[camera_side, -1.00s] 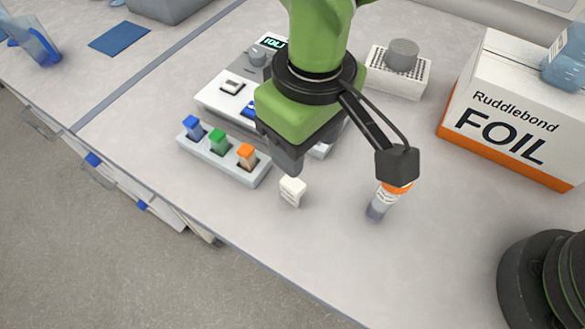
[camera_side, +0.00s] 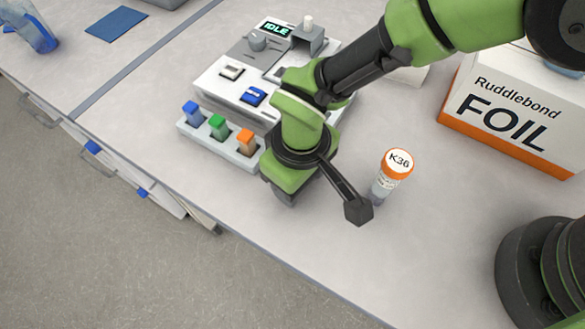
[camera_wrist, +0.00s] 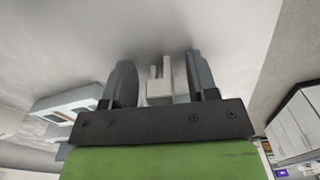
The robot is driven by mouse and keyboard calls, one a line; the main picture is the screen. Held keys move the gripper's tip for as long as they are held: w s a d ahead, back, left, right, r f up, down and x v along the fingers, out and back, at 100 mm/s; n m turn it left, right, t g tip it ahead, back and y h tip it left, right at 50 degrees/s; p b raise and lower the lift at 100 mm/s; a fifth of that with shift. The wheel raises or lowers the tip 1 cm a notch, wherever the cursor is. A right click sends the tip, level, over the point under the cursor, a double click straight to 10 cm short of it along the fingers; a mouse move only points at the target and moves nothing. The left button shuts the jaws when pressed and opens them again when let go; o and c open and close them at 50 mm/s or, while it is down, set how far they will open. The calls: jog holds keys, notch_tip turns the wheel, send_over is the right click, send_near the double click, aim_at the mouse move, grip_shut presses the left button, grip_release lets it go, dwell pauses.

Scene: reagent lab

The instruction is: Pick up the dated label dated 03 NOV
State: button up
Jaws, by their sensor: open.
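My gripper (camera_side: 285,195) points down over the bench in the side view, just in front of the rack. In the wrist view, my gripper (camera_wrist: 160,72) is open, with one dark finger on each side of a small white notched piece (camera_wrist: 160,88). A gap seems to show on each side of the piece, but I cannot tell whether a finger touches it. The piece is hidden behind my gripper in the side view. No date can be read on it, so I cannot tell if it is the 03 NOV label.
An orange-capped vial marked K36 (camera_side: 392,172) stands right of my gripper. A rack (camera_side: 190,134) with blue, green and orange pieces is at left, before a device with an IDLE display (camera_side: 277,29). A FOIL box (camera_side: 505,115) stands right. The front bench is clear.

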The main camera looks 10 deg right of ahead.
jog(key=shift+c, duration=0.2)
jog(key=c, duration=0.9)
jog(key=shift+r, duration=0.1)
jog(key=shift+c, duration=0.2)
